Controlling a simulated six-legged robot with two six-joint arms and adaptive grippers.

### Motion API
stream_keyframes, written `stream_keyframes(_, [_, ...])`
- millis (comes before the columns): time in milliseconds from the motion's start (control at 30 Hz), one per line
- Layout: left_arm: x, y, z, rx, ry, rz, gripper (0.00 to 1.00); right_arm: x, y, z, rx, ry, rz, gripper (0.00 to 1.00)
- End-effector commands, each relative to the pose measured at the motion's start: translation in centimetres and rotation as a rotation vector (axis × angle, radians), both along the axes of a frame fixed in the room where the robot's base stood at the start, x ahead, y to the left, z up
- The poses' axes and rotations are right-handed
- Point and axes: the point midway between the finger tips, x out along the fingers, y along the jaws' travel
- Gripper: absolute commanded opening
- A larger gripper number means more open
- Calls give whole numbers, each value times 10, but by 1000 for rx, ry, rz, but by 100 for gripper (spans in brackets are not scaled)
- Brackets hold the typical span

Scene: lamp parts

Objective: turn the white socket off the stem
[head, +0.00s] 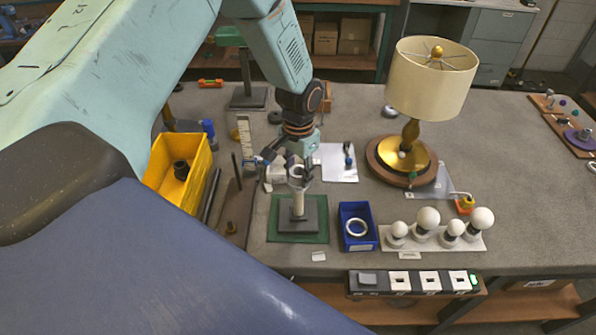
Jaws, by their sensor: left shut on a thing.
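The white socket (298,179) sits at the top of the upright stem (298,205). The stem rises from a dark square base on a green mat (285,238). My left gripper (288,176) points down from above, with its fingers shut around the socket. The fingers hide part of the socket, and the joint between socket and stem is too small to make out. My right gripper is not in view.
A blue bin (371,243) with a white ring stands right of the mat, beside a white tray of bulbs (468,244). A yellow bin (206,170) is at left. A lamp with a cream shade (432,80) stands behind right. The right side of the bench is mostly clear.

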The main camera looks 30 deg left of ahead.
Motion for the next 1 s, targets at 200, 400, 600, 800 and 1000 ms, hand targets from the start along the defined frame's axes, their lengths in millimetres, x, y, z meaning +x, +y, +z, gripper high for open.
stream_keyframes(200, [4,0,2,1,-11,10,0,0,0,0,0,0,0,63])
stream_keyframes(400, [4,0,3,1,-12,86,0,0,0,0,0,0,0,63])
stream_keyframes(600, [3,0,2,1,-9,315,0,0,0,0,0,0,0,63])
stream_keyframes(800, [2,0,2,1,-7,325,22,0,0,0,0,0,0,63])
stream_keyframes(1000, [2,0,1,1,-5,324,5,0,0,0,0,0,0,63])
